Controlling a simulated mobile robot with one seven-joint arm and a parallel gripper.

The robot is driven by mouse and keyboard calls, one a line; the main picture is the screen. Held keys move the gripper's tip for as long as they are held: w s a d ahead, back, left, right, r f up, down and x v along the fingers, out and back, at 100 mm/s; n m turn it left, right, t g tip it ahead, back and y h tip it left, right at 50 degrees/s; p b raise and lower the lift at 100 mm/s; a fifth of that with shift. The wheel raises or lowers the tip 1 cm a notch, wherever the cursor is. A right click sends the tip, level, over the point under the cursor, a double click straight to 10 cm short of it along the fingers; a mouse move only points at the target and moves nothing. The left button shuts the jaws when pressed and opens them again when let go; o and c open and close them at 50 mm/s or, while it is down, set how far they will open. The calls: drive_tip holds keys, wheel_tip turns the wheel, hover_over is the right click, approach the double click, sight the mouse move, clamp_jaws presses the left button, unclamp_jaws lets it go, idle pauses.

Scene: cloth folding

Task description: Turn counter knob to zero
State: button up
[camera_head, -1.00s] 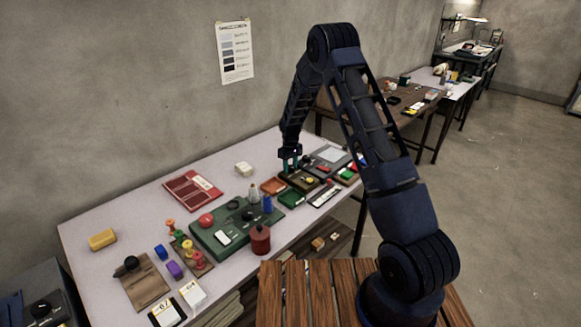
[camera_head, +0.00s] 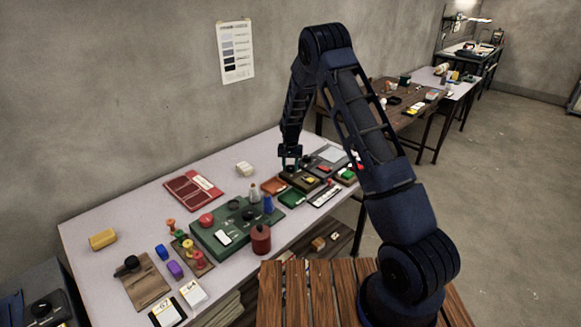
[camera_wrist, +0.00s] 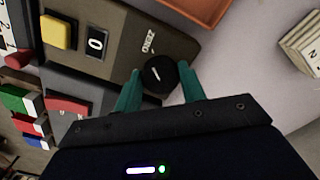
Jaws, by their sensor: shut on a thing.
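The counter is a brown box (camera_wrist: 130,45) with a black display window (camera_wrist: 96,42) that reads 0, a yellow button (camera_wrist: 58,33) and a white ZERO label. Its round black knob (camera_wrist: 158,75) with a white pointer line sits near the box's edge beside the label. My gripper (camera_wrist: 161,84) has one teal finger on each side of the knob and is shut on it. In the head view, my gripper (camera_head: 290,166) reaches down to the counter (camera_head: 300,181) at the right of the table; the fingers are small there and the knob is hard to make out.
An orange tray (camera_head: 272,186) and a green tray (camera_head: 291,199) lie close to the counter. A green board (camera_head: 215,238) with several parts lies further left. A white block (camera_head: 244,168) stands behind on bare table.

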sight(290, 167)
drive_tip(key=shift+m, duration=0.4)
drive_tip(key=o, duration=1)
wheel_tip(290, 167, up, 11)
drive_tip(key=shift+f, duration=0.1)
idle(0.3)
